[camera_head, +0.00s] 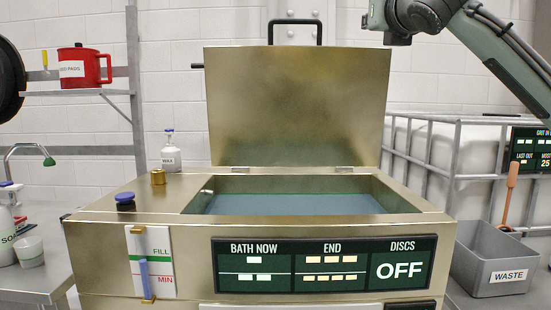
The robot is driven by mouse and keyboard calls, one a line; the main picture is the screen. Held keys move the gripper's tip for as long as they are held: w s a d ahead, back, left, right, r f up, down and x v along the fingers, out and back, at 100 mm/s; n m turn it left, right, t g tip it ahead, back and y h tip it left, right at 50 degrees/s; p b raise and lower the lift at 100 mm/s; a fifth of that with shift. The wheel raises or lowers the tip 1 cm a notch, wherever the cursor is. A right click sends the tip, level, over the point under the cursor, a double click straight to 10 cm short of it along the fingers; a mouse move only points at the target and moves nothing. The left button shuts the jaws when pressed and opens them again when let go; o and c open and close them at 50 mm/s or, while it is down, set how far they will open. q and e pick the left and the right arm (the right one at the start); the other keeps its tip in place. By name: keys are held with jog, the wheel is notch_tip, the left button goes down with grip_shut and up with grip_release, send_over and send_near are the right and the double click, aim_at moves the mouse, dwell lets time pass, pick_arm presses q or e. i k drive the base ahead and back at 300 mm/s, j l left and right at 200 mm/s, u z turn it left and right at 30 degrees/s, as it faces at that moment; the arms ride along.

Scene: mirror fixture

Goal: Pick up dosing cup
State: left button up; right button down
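A small white cup (29,251), which looks like the dosing cup, stands on the metal counter at the far left, beside a white soap bottle (6,225) cut by the picture edge. I cannot read any label on the cup. No gripper is near it. My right arm comes in at the upper right and reaches the top edge; no fingertips of it show. My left arm and gripper are out of view.
A brass-coloured bath machine (90,248) with a raised lid (297,105) fills the middle. A grey waste bin (493,253) stands at right. A red canister (84,66) is shelved.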

aim_at(29, 250)
jog(key=k+j, duration=0.3)
jog(key=j, duration=0.2)
jog(key=k+j, duration=0.35)
jog(key=j, duration=0.15)
jog(key=k+j, duration=0.3)
jog(key=j, duration=0.2)
